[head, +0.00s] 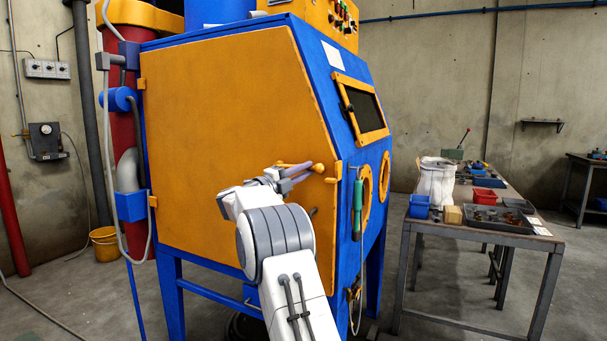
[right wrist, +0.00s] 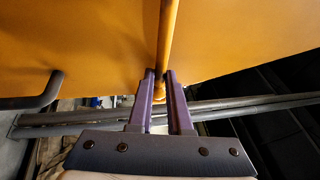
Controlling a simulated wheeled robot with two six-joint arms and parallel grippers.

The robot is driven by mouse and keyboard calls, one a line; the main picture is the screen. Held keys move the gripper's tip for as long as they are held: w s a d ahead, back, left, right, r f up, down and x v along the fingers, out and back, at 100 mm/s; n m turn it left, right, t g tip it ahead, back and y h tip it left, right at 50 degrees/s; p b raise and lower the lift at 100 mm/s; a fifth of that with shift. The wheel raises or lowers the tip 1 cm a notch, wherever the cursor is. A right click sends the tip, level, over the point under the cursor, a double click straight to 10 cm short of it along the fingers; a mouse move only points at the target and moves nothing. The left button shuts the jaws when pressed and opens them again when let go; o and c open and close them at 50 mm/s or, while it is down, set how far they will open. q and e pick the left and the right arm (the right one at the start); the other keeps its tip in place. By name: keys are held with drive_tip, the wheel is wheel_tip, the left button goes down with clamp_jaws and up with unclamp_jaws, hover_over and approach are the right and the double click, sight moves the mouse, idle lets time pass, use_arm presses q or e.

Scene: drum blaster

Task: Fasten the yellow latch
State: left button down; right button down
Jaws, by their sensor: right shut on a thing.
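The yellow latch (head: 318,168) is at the right edge of the orange side door (head: 215,120) of the blue blasting cabinet. Its bar points to the left across the door, with a round knob near the edge. My right gripper (head: 298,173) is at this bar. In the right wrist view the latch bar (right wrist: 168,38) runs between the two purple fingers (right wrist: 160,82), which are shut on it. The door looks flush with the cabinet frame. My left gripper is not in view.
A dark bent handle (right wrist: 42,92) sits on the door close to the gripper. A green-handled tool (head: 357,205) hangs at the cabinet corner. A workbench (head: 470,232) with trays and bins stands to the right. A yellow bucket (head: 105,243) is on the left floor.

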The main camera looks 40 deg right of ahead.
drive_tip(key=shift+f+m, duration=0.3)
drive_tip(key=shift+m, duration=0.1)
drive_tip(key=c, duration=0.8)
unclamp_jaws()
drive_tip(key=shift+c, duration=0.2)
drive_tip(key=a+f+b, duration=0.1)
drive_tip(key=a+f, duration=0.1)
drive_tip(key=a, duration=0.8)
drive_tip(key=shift+s+a+b, duration=0.15)
drive_tip(key=shift+b, duration=0.2)
drive_tip(key=shift+r, duration=0.1)
